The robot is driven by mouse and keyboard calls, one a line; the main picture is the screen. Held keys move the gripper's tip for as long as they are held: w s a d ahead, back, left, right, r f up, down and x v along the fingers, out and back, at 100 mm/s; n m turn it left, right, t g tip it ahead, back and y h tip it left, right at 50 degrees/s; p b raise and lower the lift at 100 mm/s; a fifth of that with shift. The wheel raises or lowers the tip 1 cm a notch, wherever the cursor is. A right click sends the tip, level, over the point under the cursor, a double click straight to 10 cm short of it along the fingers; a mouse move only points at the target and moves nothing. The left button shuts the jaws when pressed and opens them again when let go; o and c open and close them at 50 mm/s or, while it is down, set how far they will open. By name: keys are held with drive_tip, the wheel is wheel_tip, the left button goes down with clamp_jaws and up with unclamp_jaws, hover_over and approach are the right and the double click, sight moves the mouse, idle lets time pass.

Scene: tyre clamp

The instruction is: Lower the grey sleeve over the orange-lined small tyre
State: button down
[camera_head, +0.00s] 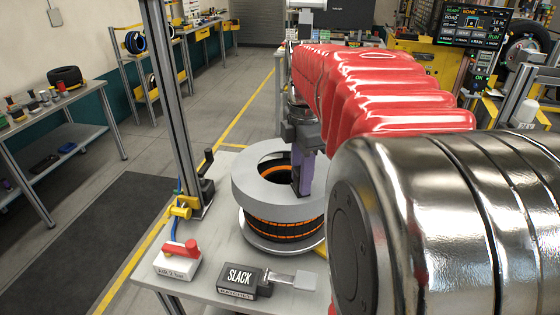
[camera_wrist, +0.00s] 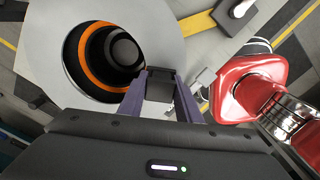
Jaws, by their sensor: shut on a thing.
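The grey sleeve (camera_head: 249,190) is a wide flat ring, level above the small tyre (camera_head: 285,227), whose dark tread shows orange lines below it. The sleeve also shows in the wrist view (camera_wrist: 165,25), with an orange ring and dark hub inside its opening. I cannot tell whether the sleeve touches the tyre. My gripper (camera_head: 301,188) is at the sleeve's near right rim, its purple fingers pointing down. In the wrist view its fingers (camera_wrist: 160,80) are on either side of a dark block at the rim. The gripped spot is partly hidden.
The tyre stands on a grey round base (camera_head: 272,248) on the bench. A SLACK box (camera_head: 240,279) with a lever lies in front. A red-handled air valve (camera_head: 178,260) is at front left. A grey post (camera_head: 175,100) with a yellow clamp rises left of the tyre.

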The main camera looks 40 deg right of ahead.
drive_tip(key=shift+f, duration=1.95)
drive_tip(key=c, duration=1.2)
unclamp_jaws()
wheel_tip(320, 180, up, 14)
drive_tip(key=shift+f, duration=0.15)
